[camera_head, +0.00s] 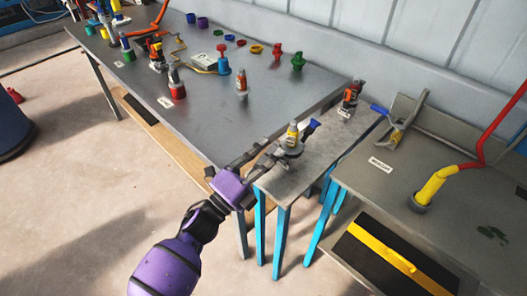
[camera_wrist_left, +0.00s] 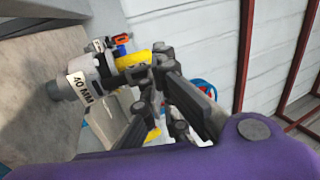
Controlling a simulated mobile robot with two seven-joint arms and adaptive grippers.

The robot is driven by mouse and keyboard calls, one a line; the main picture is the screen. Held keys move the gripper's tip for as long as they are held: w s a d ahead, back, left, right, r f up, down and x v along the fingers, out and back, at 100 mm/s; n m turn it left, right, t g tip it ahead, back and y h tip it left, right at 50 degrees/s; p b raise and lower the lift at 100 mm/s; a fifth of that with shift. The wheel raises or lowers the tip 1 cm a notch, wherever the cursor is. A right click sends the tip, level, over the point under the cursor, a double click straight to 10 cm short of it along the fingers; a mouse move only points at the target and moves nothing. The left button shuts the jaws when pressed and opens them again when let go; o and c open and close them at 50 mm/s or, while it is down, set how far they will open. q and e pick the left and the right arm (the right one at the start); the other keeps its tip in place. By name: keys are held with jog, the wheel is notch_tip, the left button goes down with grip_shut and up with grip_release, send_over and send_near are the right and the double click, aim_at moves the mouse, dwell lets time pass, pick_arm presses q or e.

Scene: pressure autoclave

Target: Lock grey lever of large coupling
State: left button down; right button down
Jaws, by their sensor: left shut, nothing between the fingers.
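A grey coupling with a yellow part and a blue end (camera_head: 291,141) stands upright on the small grey table (camera_head: 318,152) in the head view. The left wrist view shows a grey coupling marked "40 MM" (camera_wrist_left: 84,84), with a yellow section (camera_wrist_left: 131,61) beside the fingers. My left gripper (camera_head: 269,153) is shut and empty, close beside the coupling. Its black fingers (camera_wrist_left: 163,62) overlap the coupling in the wrist view, so I cannot tell whether they touch it. I cannot clearly pick out the grey lever; the fingers may hide it. My right gripper is not in view.
A second red-and-black fitting (camera_head: 350,98) stands at the far end of the small table. The large dark table (camera_head: 205,118) holds several fittings and coloured caps. The right table (camera_head: 375,190) carries a yellow-and-red pipe (camera_head: 433,184) and a grey bracket (camera_head: 402,124).

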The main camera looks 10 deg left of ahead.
pick_arm(q)
jog(key=shift+x, duration=0.95)
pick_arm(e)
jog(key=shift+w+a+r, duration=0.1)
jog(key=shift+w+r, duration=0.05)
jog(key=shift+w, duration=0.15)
pick_arm(q)
jog(key=shift+r, duration=0.1)
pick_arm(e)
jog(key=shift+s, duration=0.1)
